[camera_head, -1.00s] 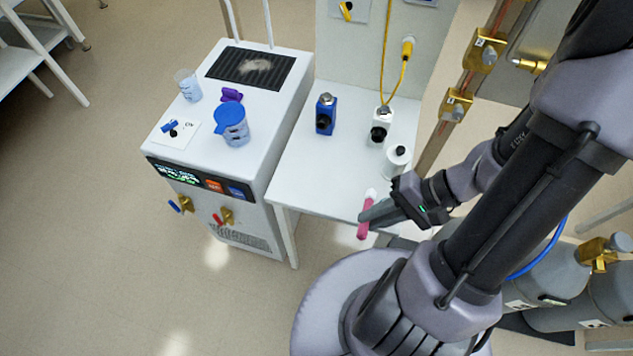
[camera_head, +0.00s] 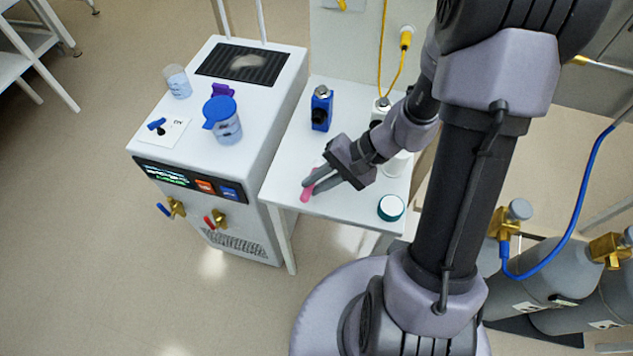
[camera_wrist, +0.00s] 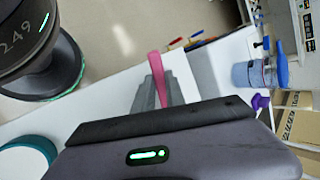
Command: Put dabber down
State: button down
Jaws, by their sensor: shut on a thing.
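The dabber is a pink stick (camera_head: 307,193) between the fingertips of my gripper (camera_head: 316,181). It is over the front left part of the small white table (camera_head: 285,165), near its front edge. I cannot tell whether it touches the tabletop. In the wrist view the pink dabber (camera_wrist: 158,68) sticks out past the grey fingers of my gripper (camera_wrist: 158,92). My gripper is shut on it, and the fingers hide part of it.
A blue bottle (camera_head: 321,108) stands at the table's back left. A teal-rimmed round item (camera_head: 391,207) sits at its front right. The white bath unit (camera_head: 262,130) to the left carries a blue-lidded jug (camera_head: 225,122) and a beaker (camera_head: 177,82). Gas cylinders (camera_head: 545,270) stand right.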

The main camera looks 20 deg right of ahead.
jog(key=shift+f, duration=0.2)
jog(key=c, duration=1.4)
grip_release()
jog(key=shift+r, duration=0.1)
jog(key=shift+d+r+p, duration=0.1)
jog(key=shift+r+p, duration=0.2)
jog(key=shift+r, duration=0.05)
jog(key=p+v, duration=0.5)
jog(key=v, duration=0.6)
jog(key=s+a+r+n+t+h, duration=0.1)
jog(key=s+a+r+h, duration=0.1)
jog(key=r, duration=0.4)
jog(key=s+a+r+n+t+h, duration=0.1)
jog(key=s+a+r+h, duration=0.1)
jog(key=a+r, duration=0.3)
jog(key=s+a+r+n+t+h, duration=0.1)
jog(key=s+a+r+n+h, duration=0.1)
jog(key=s+a+r, duration=0.2)
notch_tip(320, 180, up, 3)
jog(key=shift+s+a+r, duration=0.1)
jog(key=shift+s+a, duration=0.05)
jog(key=shift+a, duration=0.05)
